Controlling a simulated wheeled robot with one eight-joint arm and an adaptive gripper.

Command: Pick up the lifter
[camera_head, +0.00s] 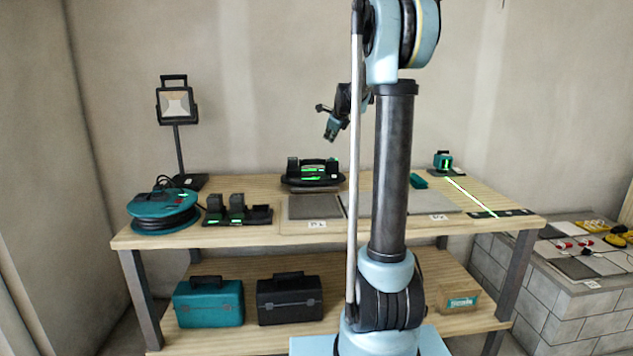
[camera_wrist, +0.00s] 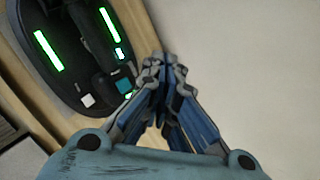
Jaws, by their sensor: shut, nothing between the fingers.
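The lifter appears to be the black device with a top handle and green lit strips (camera_head: 313,174), lying on the wooden workbench behind a grey tile. In the wrist view its dark body (camera_wrist: 75,50) fills the upper left, with two green bars and small square buttons. My gripper (camera_wrist: 163,65) is shut and empty, its blue-grey fingertips together. In the wrist view the fingertips show to the right of the lifter, with no clear contact. In the head view the end of my arm is above the bench, behind and to the right of the lifter, partly hidden by my arm.
On the bench (camera_head: 270,239) are a cable reel (camera_head: 163,212), a charger with batteries (camera_head: 237,214), grey tiles (camera_head: 315,207) and a laser level (camera_head: 443,162). A work lamp (camera_head: 177,105) stands at the back left. Two toolboxes sit on the lower shelf. The wall is close behind.

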